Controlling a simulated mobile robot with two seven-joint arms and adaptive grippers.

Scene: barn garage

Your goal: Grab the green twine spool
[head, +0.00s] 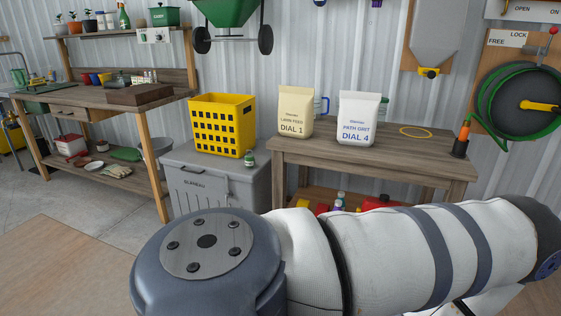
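A small green item with a pale top (249,159) stands on the lid of the grey storage box (192,158), at the front right of the yellow crate. It may be the green twine spool, but it is too small to tell for sure. A large white and grey arm link of mine crosses the lower right of the head view. Neither of my grippers shows. The arm hides part of the floor and the lower front of the wooden table.
A yellow basket (221,124) stands on the grey box. A workbench (85,102) stands left. Floor at lower left is clear.

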